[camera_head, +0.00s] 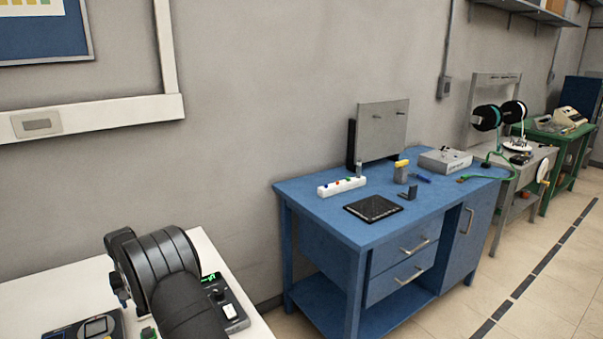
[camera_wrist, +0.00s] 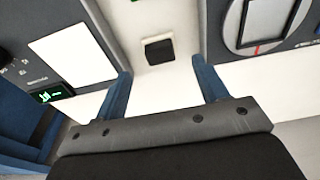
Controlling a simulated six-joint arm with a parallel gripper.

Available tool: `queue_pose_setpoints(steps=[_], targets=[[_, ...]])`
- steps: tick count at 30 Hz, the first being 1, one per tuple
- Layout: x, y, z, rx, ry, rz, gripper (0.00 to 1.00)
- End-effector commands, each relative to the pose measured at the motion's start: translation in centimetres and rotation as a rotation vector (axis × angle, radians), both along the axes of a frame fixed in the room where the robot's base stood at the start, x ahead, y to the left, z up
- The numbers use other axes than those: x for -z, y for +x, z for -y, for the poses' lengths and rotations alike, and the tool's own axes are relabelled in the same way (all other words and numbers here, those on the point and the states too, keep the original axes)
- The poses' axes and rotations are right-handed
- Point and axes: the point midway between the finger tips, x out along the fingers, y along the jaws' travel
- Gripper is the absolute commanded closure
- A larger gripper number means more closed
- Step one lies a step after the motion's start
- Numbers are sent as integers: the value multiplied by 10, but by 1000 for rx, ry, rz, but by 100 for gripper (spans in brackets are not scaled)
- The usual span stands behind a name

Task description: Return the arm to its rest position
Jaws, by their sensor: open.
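My gripper (camera_wrist: 165,78) shows in the wrist view with its two blue fingers spread apart and nothing between them. It points at a white tabletop (camera_wrist: 150,87). A small black square object (camera_wrist: 158,50) lies just beyond the fingertips, apart from them. In the head view, my dark arm is at the lower left over the white table (camera_head: 35,305), and the gripper itself cannot be made out there.
A grey instrument with a green display (camera_head: 224,300) stands beside my arm, and also shows in the wrist view (camera_wrist: 52,95). Another meter (camera_head: 85,327) is at the left, near a small green part (camera_head: 148,332). A blue workbench (camera_head: 310,208) stands apart, across a floor gap.

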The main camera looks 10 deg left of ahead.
Motion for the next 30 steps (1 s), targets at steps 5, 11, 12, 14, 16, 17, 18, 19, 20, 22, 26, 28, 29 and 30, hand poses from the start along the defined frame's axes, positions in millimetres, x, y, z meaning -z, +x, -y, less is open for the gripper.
queue_pose_setpoints(steps=[5,11,12,14,16,17,18,19,20,22,26,28,29,30], targets=[[38,4,-4,0,-1,-1,34],[51,7,-8,0,5,4,34],[45,7,-7,0,4,3,34],[37,7,-7,0,2,2,34],[30,7,-7,0,2,2,34],[28,7,-7,0,1,1,34],[25,7,-7,0,1,1,34],[24,7,-7,0,1,1,34],[23,7,-7,0,1,1,34],[21,7,-6,0,1,1,34],[20,7,-7,0,0,0,34],[20,7,-6,0,1,1,34],[20,7,-6,0,1,1,34],[20,7,-6,0,1,1,34]])
